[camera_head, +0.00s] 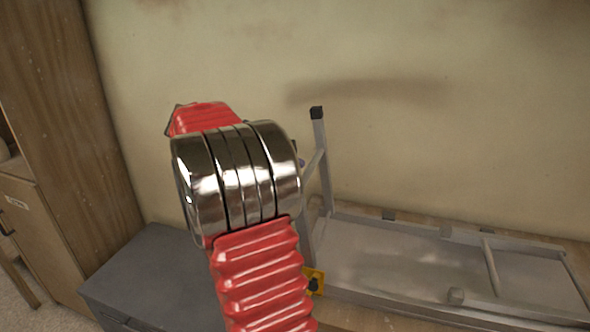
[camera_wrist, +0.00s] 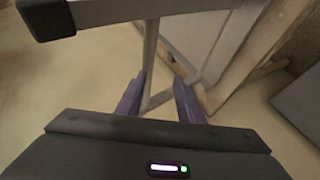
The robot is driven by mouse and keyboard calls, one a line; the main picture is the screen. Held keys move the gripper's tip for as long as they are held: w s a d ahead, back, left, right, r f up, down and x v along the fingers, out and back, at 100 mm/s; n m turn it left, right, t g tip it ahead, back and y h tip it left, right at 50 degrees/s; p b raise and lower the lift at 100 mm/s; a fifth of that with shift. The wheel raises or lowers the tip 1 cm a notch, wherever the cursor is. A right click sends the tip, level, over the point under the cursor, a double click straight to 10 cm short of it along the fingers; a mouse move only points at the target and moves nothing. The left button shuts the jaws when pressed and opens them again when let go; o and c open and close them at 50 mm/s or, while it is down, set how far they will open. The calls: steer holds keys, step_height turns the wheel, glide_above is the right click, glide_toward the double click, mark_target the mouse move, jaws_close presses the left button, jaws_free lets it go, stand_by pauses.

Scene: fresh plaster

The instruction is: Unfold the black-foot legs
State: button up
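A folding table (camera_head: 395,262) lies with its underside up on a wooden surface. One grey metal leg pair stands raised at its left end, with a black foot (camera_head: 317,113) on top. In the wrist view a black foot (camera_wrist: 47,18) is close at the top left, on a grey tube. My gripper (camera_wrist: 160,76) has its two purple fingers apart, with a grey leg bar (camera_wrist: 151,48) running between them, nearer the left finger. A gap shows on the right side. In the head view my arm hides most of the gripper and the leg's lower part.
A yellow piece with a black knob (camera_head: 314,283) sits at the table's near left corner. A second set of grey bars (camera_head: 490,268) lies flat at the right. A grey cabinet (camera_head: 155,280) stands left, beside a wooden cupboard (camera_head: 60,130). A plaster wall (camera_head: 430,100) closes the back.

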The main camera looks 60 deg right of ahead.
steer(key=v, duration=1.1)
steer(key=shift+w+r, duration=0.15)
steer(key=shift+r, duration=0.05)
steer(key=shift+a, duration=0.1)
